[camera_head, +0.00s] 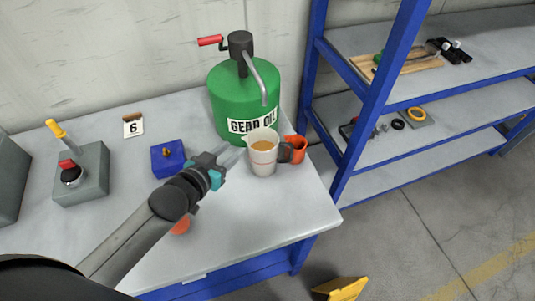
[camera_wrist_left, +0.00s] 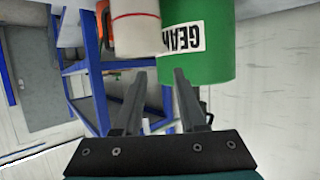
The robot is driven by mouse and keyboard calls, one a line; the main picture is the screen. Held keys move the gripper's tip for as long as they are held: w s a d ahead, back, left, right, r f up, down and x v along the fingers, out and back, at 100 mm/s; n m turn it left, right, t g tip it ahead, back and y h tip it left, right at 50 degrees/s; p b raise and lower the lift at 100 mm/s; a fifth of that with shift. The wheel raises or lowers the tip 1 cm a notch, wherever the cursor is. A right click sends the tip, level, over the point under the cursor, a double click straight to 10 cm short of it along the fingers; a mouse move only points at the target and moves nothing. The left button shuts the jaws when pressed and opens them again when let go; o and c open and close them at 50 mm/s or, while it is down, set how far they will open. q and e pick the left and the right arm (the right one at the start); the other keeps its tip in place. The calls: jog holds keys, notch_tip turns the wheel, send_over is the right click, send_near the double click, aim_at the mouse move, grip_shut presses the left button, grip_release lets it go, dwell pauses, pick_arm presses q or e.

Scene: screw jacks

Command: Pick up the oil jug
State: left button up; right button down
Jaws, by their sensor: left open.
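The oil jug (camera_head: 263,158) is a pale, tapered jug with amber liquid inside, upright on the table in front of the green gear oil drum (camera_head: 228,98). An orange piece with a dark block shows at its right side. In the left wrist view the jug (camera_wrist_left: 136,28) has a red line around it and stands ahead of the fingertips, nearer the left finger. My left gripper (camera_head: 236,157) is open and empty, with its fingers pointing at the jug's left side. It also shows in the left wrist view (camera_wrist_left: 156,80). My right gripper is not in view.
The drum has a crank and a bent spout above the jug. A blue block (camera_head: 167,158), a number 6 card (camera_head: 133,125) and a grey switch box (camera_head: 82,175) stand left on the table (camera_head: 255,215). Blue shelving (camera_head: 375,95) rises at the right.

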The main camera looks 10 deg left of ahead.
aim_at(250, 135)
pick_arm(q)
jog(key=shift+f+b+x, duration=0.1)
jog(key=shift+b+x, duration=0.2)
jog(key=shift+x, duration=2.25)
jog(key=shift+f+b+x, duration=0.15)
jog(key=shift+b+x, duration=0.15)
jog(key=shift+x, duration=2.3)
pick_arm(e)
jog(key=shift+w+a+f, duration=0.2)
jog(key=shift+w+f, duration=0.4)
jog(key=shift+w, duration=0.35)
pick_arm(q)
jog(key=shift+s, duration=0.1)
jog(key=shift+c, duration=0.4)
grip_shut()
jog(key=shift+a, duration=0.1)
jog(key=shift+s+f, duration=0.2)
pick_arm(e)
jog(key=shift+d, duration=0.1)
